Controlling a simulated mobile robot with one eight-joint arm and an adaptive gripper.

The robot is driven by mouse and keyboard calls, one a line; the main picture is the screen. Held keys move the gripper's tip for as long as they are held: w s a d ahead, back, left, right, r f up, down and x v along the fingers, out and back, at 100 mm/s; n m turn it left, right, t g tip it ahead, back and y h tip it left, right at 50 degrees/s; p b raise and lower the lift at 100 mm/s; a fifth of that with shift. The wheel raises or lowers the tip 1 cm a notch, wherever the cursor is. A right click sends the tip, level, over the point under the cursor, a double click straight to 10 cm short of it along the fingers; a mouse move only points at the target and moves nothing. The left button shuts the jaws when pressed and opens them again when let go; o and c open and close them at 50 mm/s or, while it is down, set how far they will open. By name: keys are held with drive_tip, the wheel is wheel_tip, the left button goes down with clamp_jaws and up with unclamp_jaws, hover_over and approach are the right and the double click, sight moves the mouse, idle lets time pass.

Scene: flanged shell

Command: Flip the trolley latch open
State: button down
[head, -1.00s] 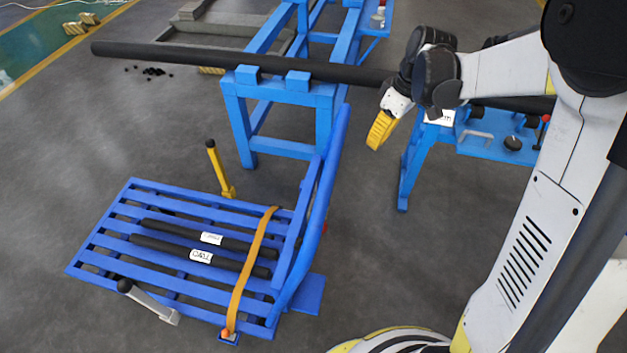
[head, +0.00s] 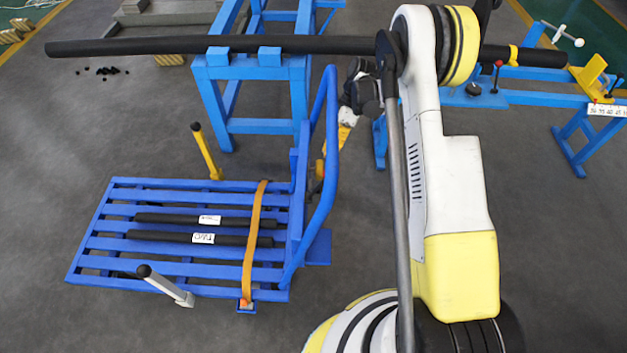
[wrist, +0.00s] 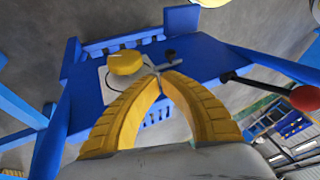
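The blue trolley (head: 100,225) stands at the lower left in the head view, with its upright handle frame (head: 327,150) on the right. My gripper (head: 343,135) is just right of that frame and partly hidden by it and my arm. In the wrist view my two yellow fingers (wrist: 163,73) curve together and their tips look closed, with nothing clearly held. Just beyond the tips are a round yellow knob (wrist: 126,63) on a pale plate and a small dark-tipped lever (wrist: 170,56), on a blue panel (wrist: 205,58). Which part is the latch is unclear, as is contact.
Two dark rods (head: 165,236) lie on the trolley under an orange strap (head: 252,240). A blue stand (head: 240,125) carries a long black tube (head: 150,46) behind. A red ball lever (wrist: 304,98) is right in the wrist view. Grey floor (head: 560,250) is clear at right.

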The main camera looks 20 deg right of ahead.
drive_tip(key=b+x, duration=0.4)
drive_tip(key=x, duration=0.6)
